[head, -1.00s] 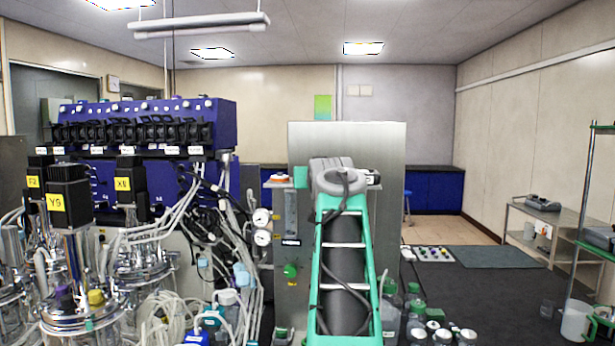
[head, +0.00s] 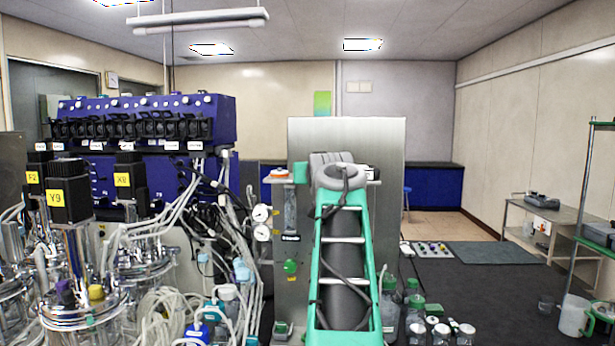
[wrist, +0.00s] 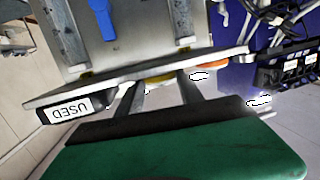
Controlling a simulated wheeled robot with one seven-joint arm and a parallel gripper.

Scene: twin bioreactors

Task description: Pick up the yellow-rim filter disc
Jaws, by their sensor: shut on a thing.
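The yellow-rim filter disc (wrist: 160,78) shows in the wrist view as a yellow strip between my fingers, at the edge of a metal shelf (wrist: 105,88). My gripper (wrist: 161,84) is shut on it. Most of the disc is hidden by the fingers and the shelf edge. I cannot tell whether it is clear of the shelf. In the head view my own arm hides the fingers and this disc.
An orange-rim disc (wrist: 212,65) lies close beside my gripper, and it shows in the head view (head: 279,172). A dark box labelled USED (wrist: 68,109) is at the shelf's other end. A steel panel (head: 390,140) stands behind; bottles (head: 440,332) stand below right.

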